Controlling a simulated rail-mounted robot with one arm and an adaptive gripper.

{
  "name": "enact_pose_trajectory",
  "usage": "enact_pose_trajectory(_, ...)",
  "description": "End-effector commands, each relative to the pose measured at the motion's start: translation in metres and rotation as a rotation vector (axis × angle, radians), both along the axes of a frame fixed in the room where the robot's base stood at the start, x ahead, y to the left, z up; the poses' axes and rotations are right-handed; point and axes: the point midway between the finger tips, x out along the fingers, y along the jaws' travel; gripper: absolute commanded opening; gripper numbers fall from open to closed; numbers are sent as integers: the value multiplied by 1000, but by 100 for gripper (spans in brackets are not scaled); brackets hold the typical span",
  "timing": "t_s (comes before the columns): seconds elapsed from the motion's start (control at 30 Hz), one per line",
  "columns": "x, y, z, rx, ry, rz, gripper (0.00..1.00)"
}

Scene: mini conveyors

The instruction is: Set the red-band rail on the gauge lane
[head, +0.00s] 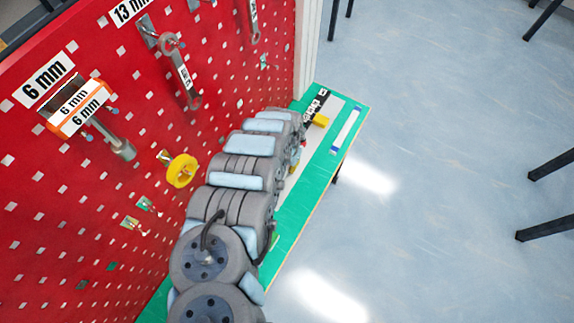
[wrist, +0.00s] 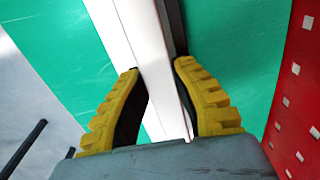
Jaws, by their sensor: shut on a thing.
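My gripper shows in the wrist view (wrist: 156,72), with a yellow ridged finger on each side of a long pale rail (wrist: 153,75). It is shut on this rail, low over the green table. No red band shows on the held rail, so I cannot confirm its colour mark. A dark grey strip runs along its right side. In the head view a yellow finger of my gripper (head: 321,120) shows at the table's far end, and my arm hides most of the held rail. I cannot tell which strip is the gauge lane.
A white strip with blue ends (head: 346,131) lies near the right edge of the green table (head: 290,222). A black piece with pale marks (head: 315,106) is at the far end. A red pegboard with hanging tools (head: 115,180) walls the left side. Open floor lies right.

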Motion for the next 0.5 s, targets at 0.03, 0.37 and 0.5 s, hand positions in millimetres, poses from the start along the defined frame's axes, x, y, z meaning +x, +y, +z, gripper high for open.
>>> enact_pose_trajectory(0.03,-1,-1,-2,-1,1,0,0)
enact_pose_trajectory(0.37,-1,0,-4,0,1,0,0)
enact_pose_trajectory(0.5,-1,0,-7,0,1,0,0)
